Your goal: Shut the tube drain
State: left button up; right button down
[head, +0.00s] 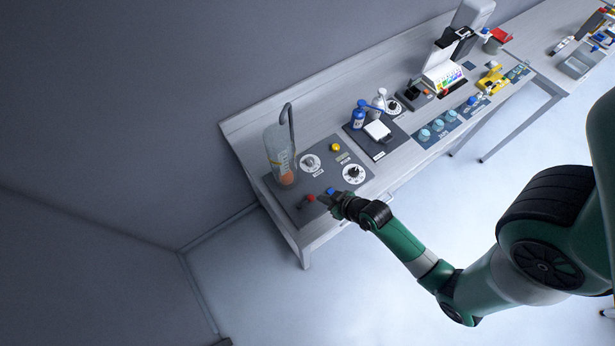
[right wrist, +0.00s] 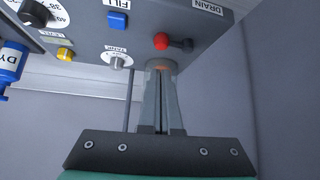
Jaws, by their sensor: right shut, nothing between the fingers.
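The drain lever has a red knob (head: 311,198) and sits at the front left of the grey panel. In the right wrist view the red knob (right wrist: 161,41) is on the left end of a short dark lever (right wrist: 186,45), below the DRAIN label (right wrist: 208,7). A clear upright tube (head: 279,150) with an orange object (head: 287,177) low inside stands behind it. My right gripper (head: 322,199) is shut and empty, close to the red knob. In the right wrist view its fingertips (right wrist: 160,68) appear just below the knob; contact cannot be told. My left gripper is not in view.
A blue FILL button (right wrist: 118,20) is close by. The panel also has a white dial (head: 354,174), another dial (head: 310,162) and a yellow button (head: 336,147). A curved pipe (head: 290,120) rises by the tube. Bottles and a scale stand further right.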

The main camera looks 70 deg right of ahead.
aim_at(306, 201)
jog(key=b+x, duration=0.2)
jog(key=x, duration=0.8)
jog(key=shift+r, duration=0.1)
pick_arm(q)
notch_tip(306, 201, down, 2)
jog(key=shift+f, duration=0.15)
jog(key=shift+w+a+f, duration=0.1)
pick_arm(e)
jog(key=shift+d, duration=0.1)
jog(key=shift+s+a+m+h, duration=0.1)
jog(key=shift+a+m+h, duration=0.1)
jog(key=shift+m+h, duration=0.1)
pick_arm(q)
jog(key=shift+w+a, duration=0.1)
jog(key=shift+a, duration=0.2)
pick_arm(e)
jog(key=shift+d, duration=0.1)
